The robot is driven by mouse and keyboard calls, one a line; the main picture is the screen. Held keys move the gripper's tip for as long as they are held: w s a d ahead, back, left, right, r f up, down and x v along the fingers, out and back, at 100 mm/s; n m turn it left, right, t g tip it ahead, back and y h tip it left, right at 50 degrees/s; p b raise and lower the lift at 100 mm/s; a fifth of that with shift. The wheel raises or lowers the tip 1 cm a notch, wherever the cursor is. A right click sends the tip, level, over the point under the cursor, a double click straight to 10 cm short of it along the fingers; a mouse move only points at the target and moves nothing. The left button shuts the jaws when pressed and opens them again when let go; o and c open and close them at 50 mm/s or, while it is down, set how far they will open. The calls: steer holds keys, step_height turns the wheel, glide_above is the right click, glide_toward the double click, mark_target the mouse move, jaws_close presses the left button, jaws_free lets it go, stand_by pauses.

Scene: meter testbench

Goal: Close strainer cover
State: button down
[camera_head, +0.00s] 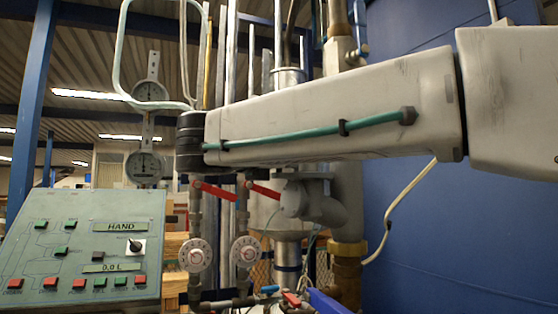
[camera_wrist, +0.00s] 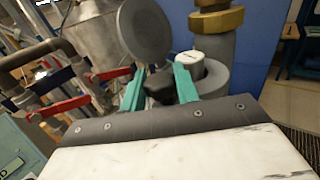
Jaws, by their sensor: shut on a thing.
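A round grey disc, which looks like the strainer cover (camera_wrist: 145,28), stands tilted up beyond my gripper in the wrist view. To its right, a white cylinder (camera_wrist: 189,64) sits in a grey round housing (camera_wrist: 214,77), which looks like the open strainer. My gripper (camera_wrist: 160,84) has two teal fingers that reach toward the gap between disc and housing. A dark knob-like part (camera_wrist: 159,90) lies between the fingers, and they are shut on it. I cannot tell whether this part is joined to the disc. In the head view my arm hides the fingers.
Red valve levers (camera_wrist: 60,107) on pipes are left of my gripper. A brass-collared pipe (camera_wrist: 216,20) rises behind the housing. In the head view, a green control panel (camera_head: 85,245) stands at lower left, dials (camera_head: 195,255) hang below my arm, and a blue wall (camera_head: 450,225) fills the right.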

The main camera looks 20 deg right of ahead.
steer(key=shift+f, duration=0.3)
steer(key=c, duration=1.4)
jaws_free()
steer(key=o, duration=0.3)
steer(key=shift+r, duration=0.1)
steer(key=shift+o, duration=0.2)
steer(key=v, duration=0.7)
steer(key=shift+s+a, duration=0.3)
